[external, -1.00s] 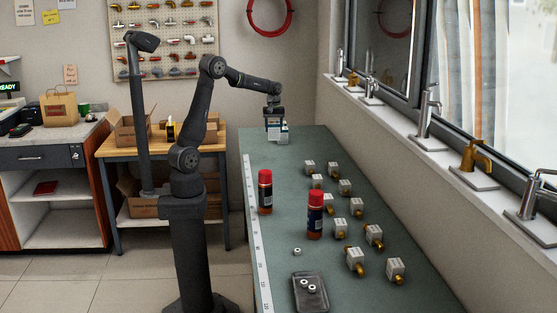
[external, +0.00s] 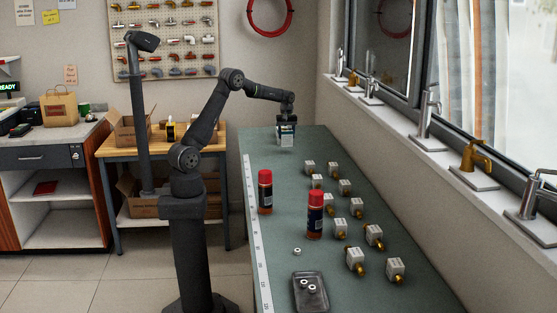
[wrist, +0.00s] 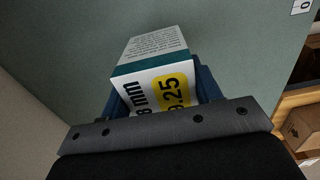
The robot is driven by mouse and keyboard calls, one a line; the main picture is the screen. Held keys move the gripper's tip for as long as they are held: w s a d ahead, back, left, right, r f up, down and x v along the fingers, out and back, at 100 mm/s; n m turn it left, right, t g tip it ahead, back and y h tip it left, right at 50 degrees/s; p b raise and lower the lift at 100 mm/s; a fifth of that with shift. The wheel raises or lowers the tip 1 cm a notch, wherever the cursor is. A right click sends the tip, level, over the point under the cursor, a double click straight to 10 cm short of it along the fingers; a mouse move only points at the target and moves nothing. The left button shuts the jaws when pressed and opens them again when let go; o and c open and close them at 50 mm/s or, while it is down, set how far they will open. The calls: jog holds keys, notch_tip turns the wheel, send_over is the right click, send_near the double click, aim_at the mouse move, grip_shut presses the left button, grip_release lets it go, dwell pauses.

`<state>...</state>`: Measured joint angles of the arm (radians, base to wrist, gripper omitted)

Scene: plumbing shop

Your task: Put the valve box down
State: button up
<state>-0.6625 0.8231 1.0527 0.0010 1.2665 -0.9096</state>
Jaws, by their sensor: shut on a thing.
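The valve box (external: 286,140) is white with a teal band; the wrist view shows it close up (wrist: 150,68) with printed text and a yellow label patch. My gripper (external: 286,126) is shut on it, with a blue finger on either side in the wrist view (wrist: 160,88). The box is over the far part of the green bench (external: 262,150), and I cannot tell whether its underside touches the bench. The fingers hide part of its sides.
Several valves with brass ends (external: 356,207) stand in rows on the right of the bench. Two red-capped cans (external: 265,192) (external: 315,215) and a small tray with rings (external: 311,298) are nearer. The bench around the box is clear.

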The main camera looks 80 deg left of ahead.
aim_at(286, 141)
jog(key=shift+a+f, duration=0.1)
jog(key=shift+a, duration=0.15)
jog(key=shift+f, duration=2)
jog(key=shift+f, duration=0.1)
jog(key=o, duration=1.3)
notch_tip(286, 141, up, 12)
jog(key=shift+r, duration=0.1)
